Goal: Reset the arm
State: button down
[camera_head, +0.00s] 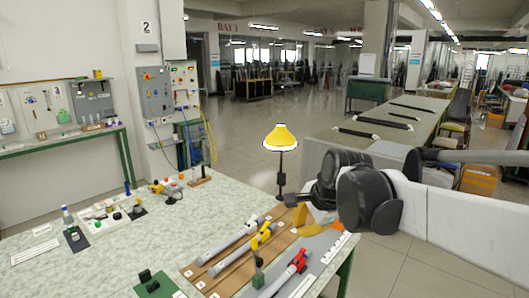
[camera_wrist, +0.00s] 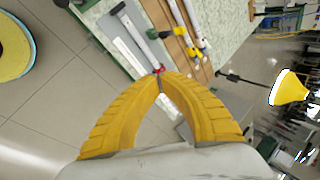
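My gripper (camera_wrist: 160,77) shows in the wrist view with its two yellow ribbed fingers meeting at the tips. I see nothing held between them. In the head view, my arm is at the right, and part of a yellow finger (camera_head: 311,236) shows at the right edge of the bench. Grey rods lie on a brown board: one at the back (camera_head: 229,246), one with a yellow fitting (camera_head: 243,250). A rod with a red fitting (camera_head: 285,274) lies nearer the front.
The speckled workbench (camera_head: 140,238) has clear room left of the board. A white tray (camera_head: 104,216) with small parts is at the left. A round yellow object (camera_wrist: 14,50) shows at the wrist view's left edge.

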jog(key=s+d+f+n+b, duration=0.1)
jog(key=s+d+f+n, duration=0.2)
jog(key=s, duration=0.4)
jog(key=s+d+f+n+h+b, duration=0.1)
jog(key=s+d+f+n, duration=0.2)
jog(key=s+n, duration=0.2)
jog(key=s+d+f+n+t+h+b, duration=0.1)
jog(key=s+d+f+n, duration=0.2)
jog(key=s, duration=0.8)
jog(key=shift+s+d+f+n, duration=0.3)
jog(key=shift+f+n, duration=0.2)
jog(key=shift+n, duration=0.4)
